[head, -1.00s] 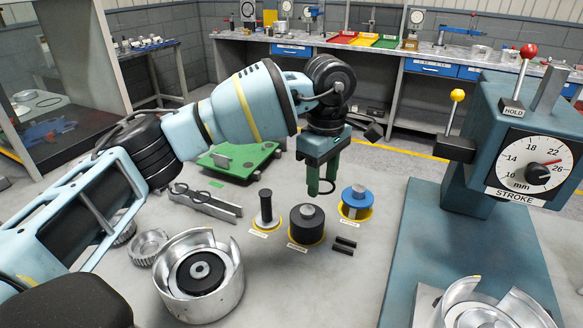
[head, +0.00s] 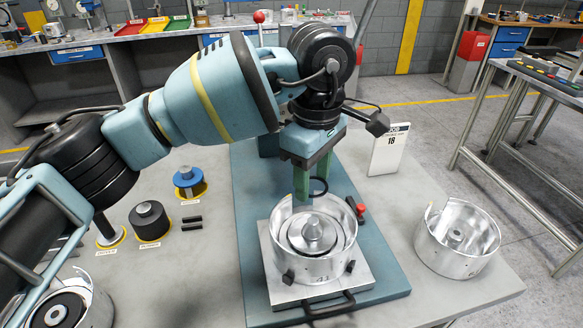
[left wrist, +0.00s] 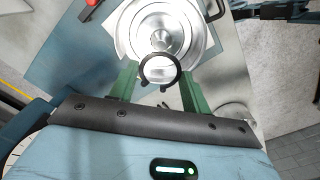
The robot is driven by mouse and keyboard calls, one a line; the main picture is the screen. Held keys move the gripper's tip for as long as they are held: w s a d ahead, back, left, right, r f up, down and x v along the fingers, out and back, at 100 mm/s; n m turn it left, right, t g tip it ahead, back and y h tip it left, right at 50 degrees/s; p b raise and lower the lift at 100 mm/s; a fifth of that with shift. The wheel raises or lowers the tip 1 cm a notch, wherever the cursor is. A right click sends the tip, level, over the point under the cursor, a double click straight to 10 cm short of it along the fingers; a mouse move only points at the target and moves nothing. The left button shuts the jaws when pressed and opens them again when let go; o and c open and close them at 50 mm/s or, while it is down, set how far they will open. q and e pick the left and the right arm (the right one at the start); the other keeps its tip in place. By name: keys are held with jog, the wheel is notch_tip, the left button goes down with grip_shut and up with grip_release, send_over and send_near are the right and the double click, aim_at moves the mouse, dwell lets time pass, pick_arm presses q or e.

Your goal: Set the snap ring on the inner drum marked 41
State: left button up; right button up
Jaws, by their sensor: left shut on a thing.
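My left gripper (head: 312,188) hangs above the back of a silver drum, fingers pointing down. It is shut on the snap ring (head: 319,186), a thin black ring, which also shows in the left wrist view (left wrist: 143,72) between the green fingers. The outer silver drum (head: 340,262) stands on a square plate on the blue press base. Inside it sits an inner drum (head: 295,237) with a stepped round hub in its middle. The ring is above the drum, apart from the hub.
Another open silver drum (head: 457,238) stands at right and one (head: 95,308) at lower left. A white card (head: 388,150) reading 18 stands behind. A black cylinder (head: 149,221) and a blue spool (head: 187,178) stand at left. The plate has a black front handle (head: 330,307).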

aim_at(313, 220)
pick_arm(q)
jog(key=shift+s+d, duration=0.1)
jog(key=shift+d, duration=0.15)
jog(key=shift+f, duration=0.2)
pick_arm(e)
jog(key=shift+f, duration=0.1)
